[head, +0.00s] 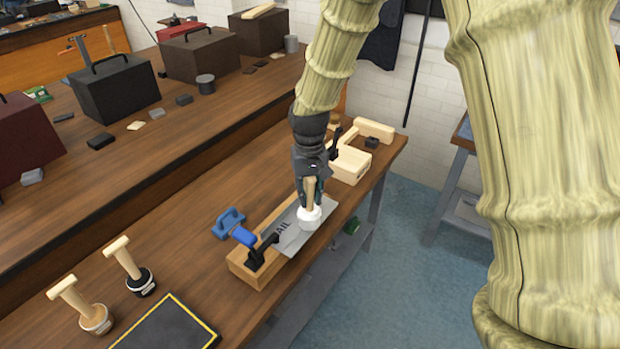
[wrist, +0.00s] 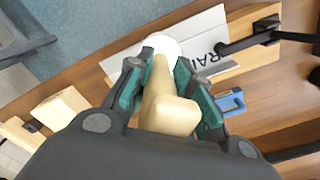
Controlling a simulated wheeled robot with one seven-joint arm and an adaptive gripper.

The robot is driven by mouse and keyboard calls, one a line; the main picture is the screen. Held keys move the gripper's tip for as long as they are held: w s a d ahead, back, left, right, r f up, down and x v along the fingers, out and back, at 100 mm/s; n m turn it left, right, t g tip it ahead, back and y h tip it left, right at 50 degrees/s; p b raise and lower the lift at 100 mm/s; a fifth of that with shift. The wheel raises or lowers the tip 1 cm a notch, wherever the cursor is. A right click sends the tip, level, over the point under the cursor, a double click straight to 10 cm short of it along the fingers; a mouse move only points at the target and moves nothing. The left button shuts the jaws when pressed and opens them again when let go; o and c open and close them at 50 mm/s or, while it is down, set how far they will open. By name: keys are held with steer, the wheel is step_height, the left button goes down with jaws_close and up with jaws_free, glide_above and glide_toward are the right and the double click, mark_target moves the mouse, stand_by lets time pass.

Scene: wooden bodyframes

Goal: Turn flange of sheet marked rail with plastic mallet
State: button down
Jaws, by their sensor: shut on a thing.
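My gripper (head: 313,186) is shut on the pale wooden handle of the plastic mallet (wrist: 168,108), and its teal pads press the handle from both sides in the wrist view (wrist: 160,85). The mallet's white head (head: 310,216) points down and is over or on the metal sheet; I cannot tell if they touch. The grey sheet (head: 291,240) with letters ending in "AIL" lies along a wooden block (head: 241,270). The sheet shows "RAI" in the wrist view (wrist: 196,38).
Two mallets stand at the left, one with a black head (head: 140,280) and one pale (head: 95,318), near a black yellow-edged mat (head: 170,325). A blue tool (head: 228,222) lies beside the block. Wooden blocks (head: 350,163) stand behind. The bench's right edge is close.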

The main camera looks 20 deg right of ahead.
steer(key=shift+w+p, duration=0.1)
steer(key=shift+p, duration=0.4)
step_height(320, 180, up, 9)
steer(key=p, duration=0.7)
steer(key=shift+f, duration=0.2)
steer(key=s+a+r+p, duration=0.2)
steer(key=s, duration=0.7)
steer(key=shift+a+p, duration=0.3)
steer(key=shift+p, duration=0.1)
steer(key=shift+w, duration=0.1)
